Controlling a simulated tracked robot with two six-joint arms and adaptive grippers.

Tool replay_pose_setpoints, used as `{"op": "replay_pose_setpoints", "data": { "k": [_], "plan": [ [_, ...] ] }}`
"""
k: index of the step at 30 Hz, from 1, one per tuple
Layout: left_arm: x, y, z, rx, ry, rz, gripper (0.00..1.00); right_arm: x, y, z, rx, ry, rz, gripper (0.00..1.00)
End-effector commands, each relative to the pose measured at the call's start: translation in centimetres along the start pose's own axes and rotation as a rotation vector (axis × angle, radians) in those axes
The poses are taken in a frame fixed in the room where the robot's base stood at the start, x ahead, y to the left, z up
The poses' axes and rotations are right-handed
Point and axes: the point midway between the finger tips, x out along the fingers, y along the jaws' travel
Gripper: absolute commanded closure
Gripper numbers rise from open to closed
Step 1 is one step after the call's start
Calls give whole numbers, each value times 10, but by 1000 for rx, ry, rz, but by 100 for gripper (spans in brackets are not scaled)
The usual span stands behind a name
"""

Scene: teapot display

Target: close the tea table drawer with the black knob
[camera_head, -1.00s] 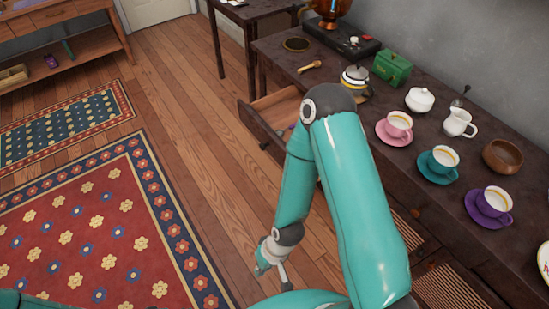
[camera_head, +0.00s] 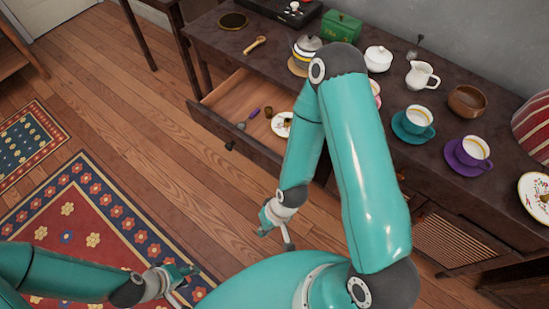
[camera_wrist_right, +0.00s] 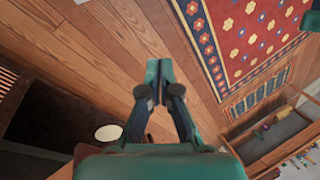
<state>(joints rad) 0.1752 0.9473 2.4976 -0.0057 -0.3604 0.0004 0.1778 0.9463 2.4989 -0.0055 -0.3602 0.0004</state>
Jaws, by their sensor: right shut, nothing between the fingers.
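The tea table (camera_head: 345,110) is dark wood. Its drawer (camera_head: 215,118) stands pulled out at the table's left part, with small items inside. The black knob (camera_head: 230,146) is on the drawer's front. My right gripper (camera_head: 277,238) is below and right of the drawer in the head view, apart from it. In the right wrist view its fingers (camera_wrist_right: 160,72) are together with nothing between them.
Cups, a teapot (camera_head: 306,48), a green box (camera_head: 341,27) and a wooden bowl (camera_head: 467,101) stand on the tabletop. My right arm hides part of the drawer. Bare floor (camera_head: 150,125) lies left of the drawer, with a red rug (camera_head: 75,205) beyond.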

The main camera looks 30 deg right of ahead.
Motion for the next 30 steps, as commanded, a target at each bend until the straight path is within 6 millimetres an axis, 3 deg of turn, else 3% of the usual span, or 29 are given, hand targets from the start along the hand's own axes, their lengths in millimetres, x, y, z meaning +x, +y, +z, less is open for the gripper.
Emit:
{"op": "replay_pose_setpoints", "data": {
  "k": [13,17,20,26,30],
  "plan": [
    [0,-1,1,-2,-1,0,61,0,-1,0,-6,-2,-1,100],
    [5,-2,0,-2,-1,0,61,2,-7,1,-89,-33,-13,100],
    [13,-5,0,-2,-1,0,61,4,-15,5,-258,-102,-29,100],
    [39,-15,0,-2,-1,0,61,4,-34,20,-878,-352,43,100],
    [59,-22,0,-2,-1,0,61,-18,-28,2,-1367,-550,259,100]
  ]
}}
